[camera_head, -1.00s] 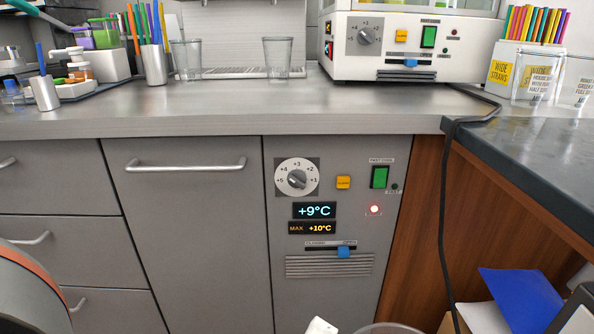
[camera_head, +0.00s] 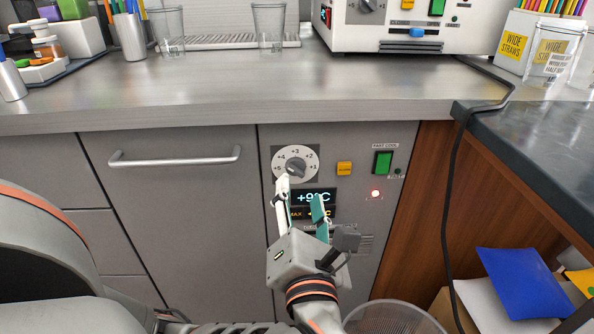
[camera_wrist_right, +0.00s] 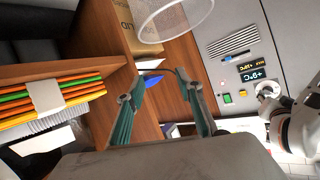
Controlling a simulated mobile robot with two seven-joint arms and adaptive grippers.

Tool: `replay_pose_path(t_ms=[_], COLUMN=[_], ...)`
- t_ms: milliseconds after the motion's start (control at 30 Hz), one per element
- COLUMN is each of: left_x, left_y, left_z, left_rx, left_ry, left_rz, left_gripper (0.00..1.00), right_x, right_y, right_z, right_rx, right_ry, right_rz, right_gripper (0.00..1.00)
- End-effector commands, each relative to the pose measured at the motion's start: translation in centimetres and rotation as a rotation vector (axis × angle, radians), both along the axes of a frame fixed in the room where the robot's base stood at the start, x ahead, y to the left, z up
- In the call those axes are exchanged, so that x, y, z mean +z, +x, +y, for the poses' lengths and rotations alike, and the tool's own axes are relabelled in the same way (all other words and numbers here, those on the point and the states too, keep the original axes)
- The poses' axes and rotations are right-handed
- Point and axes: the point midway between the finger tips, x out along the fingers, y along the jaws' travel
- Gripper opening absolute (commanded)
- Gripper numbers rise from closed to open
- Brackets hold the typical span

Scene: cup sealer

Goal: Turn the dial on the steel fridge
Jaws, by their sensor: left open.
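The steel fridge (camera_head: 360,235) is the grey front panel under the counter. Its round white dial (camera_head: 295,160) has a grey knob in the middle. My left gripper (camera_head: 300,190) is open just below the dial, one fingertip close to the dial's lower edge; I cannot tell whether it touches. Its fingers partly cover the +9°C display (camera_head: 327,194) and the MAX display below. In the right wrist view the dial (camera_wrist_right: 268,89) lies at the right, beside my left arm. My right gripper (camera_wrist_right: 163,74) is open and empty, away from the panel.
An orange button (camera_head: 344,168), a green switch (camera_head: 383,162) and a lit red lamp (camera_head: 376,193) sit right of the dial. A black cable (camera_head: 447,220) hangs at the right. A clear round bin (camera_head: 392,318) stands at the bottom. A drawer handle (camera_head: 175,158) is left.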

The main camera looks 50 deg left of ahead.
Motion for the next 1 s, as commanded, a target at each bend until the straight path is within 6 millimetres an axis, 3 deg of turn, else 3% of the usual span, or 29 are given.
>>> replay_pose_path(t_ms=[400,833,1000], left_x=[-0.2,0.0,0.0], left_y=[3.7,4.4,4.4], left_z=[4.6,5.3,5.3], left_rx=[0.003,0.002,0.002], left_ry=[0.005,0.001,0.001], left_rz=[0.002,-0.001,-0.001], left_gripper=[0.45,0.45,0.07], right_x=[-0.6,-0.2,-0.3], right_y=[-0.8,-0.7,-0.7], right_z=[2.1,2.6,2.5], right_rx=[-0.047,-0.059,-0.059], right_ry=[0.156,0.194,0.189], right_rz=[0.042,0.040,0.041], right_gripper=[0.36,0.36,0.36])
